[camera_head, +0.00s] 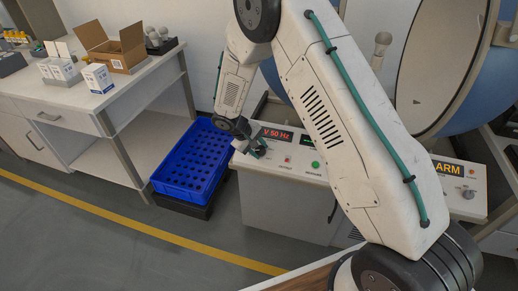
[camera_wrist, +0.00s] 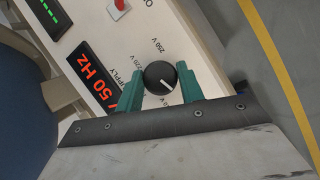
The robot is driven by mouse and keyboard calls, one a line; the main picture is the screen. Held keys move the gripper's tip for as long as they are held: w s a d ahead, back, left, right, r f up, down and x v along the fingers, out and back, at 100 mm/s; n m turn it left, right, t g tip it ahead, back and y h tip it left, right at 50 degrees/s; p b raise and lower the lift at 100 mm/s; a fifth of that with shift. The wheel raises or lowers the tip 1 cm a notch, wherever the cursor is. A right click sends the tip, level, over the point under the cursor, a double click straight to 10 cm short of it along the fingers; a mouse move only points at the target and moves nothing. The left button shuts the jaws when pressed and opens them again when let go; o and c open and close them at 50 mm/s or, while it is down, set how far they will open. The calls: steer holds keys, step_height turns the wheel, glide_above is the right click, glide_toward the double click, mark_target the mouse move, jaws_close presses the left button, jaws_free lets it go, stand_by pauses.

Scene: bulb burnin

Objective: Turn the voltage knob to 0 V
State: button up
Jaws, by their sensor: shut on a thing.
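The voltage knob (camera_wrist: 157,70) is round and black with a white pointer line. In the wrist view it sits between the green fingers of my gripper (camera_wrist: 163,86), which is shut on it. The pointer line slants toward the lower right of that view. A 250 V label stands above the knob, and a partly covered label that looks like 220 V stands to its left. The marking below the knob is too small to read surely. In the head view my gripper (camera_head: 257,150) is at the left part of the control panel (camera_head: 305,164); the knob is hard to make out there.
A red display (camera_head: 277,134) reading "V 50 Hz" is beside the knob, partly covered in the wrist view. A red button (camera_wrist: 119,5) and a green display are farther along. A blue crate (camera_head: 163,184) stands left of the panel. An ALARM display (camera_head: 448,168) is at the right.

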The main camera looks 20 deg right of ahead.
steer(key=shift+n+t+h, duration=0.4)
steer(key=shift+n+h, duration=0.1)
steer(key=shift+n, duration=0.7)
steer(key=shift+s, duration=0.1)
steer(key=o, duration=1)
steer(key=v, duration=0.7)
steer(key=shift+s+a+r, duration=0.1)
steer(key=shift+a+r, duration=0.2)
